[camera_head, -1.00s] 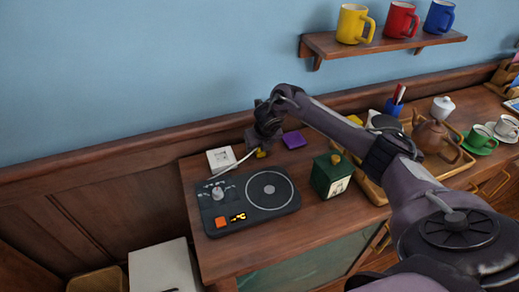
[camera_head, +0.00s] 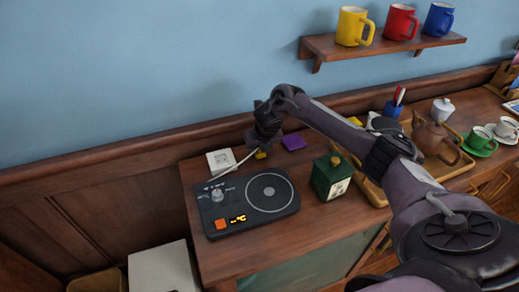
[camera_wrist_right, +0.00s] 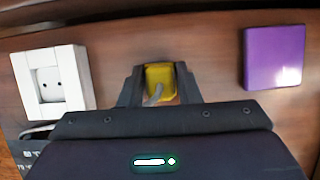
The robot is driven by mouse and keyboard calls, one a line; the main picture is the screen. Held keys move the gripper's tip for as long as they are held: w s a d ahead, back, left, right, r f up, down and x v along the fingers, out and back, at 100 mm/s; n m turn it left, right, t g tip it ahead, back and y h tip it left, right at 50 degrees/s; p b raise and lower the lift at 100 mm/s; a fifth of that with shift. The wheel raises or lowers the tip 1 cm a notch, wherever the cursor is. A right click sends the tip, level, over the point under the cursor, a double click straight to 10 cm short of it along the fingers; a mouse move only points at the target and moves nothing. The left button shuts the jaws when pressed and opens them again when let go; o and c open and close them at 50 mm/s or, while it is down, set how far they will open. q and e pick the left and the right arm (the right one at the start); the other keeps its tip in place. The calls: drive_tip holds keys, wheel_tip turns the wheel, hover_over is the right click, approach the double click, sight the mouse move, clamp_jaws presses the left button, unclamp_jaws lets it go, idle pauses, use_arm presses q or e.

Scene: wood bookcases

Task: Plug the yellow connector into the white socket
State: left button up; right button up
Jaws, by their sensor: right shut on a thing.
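The white socket (camera_head: 220,161) lies on the cabinet top behind the dark device. My right gripper (camera_head: 262,150) is to the right of the socket, low over the cabinet top. It is shut on the yellow connector (camera_wrist_right: 160,82), which shows between the two fingers in the right wrist view, apart from the socket. A pale cable runs from the connector toward the dark device. The connector (camera_head: 261,155) is mostly hidden by the gripper in the head view. My left gripper is not in view.
A purple block (camera_head: 294,142) lies right of the gripper. The dark device with a round dial (camera_head: 247,203) is in front, and a green box (camera_head: 331,177) stands to its right. A wooden tray with a teapot (camera_head: 430,134) is farther right. The wall is close behind.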

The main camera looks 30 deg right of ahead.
wheel_tip(320, 180, up, 20)
drive_tip(key=p, duration=0.4)
drive_tip(key=shift+f+p, duration=0.2)
drive_tip(key=shift+p, duration=0.15)
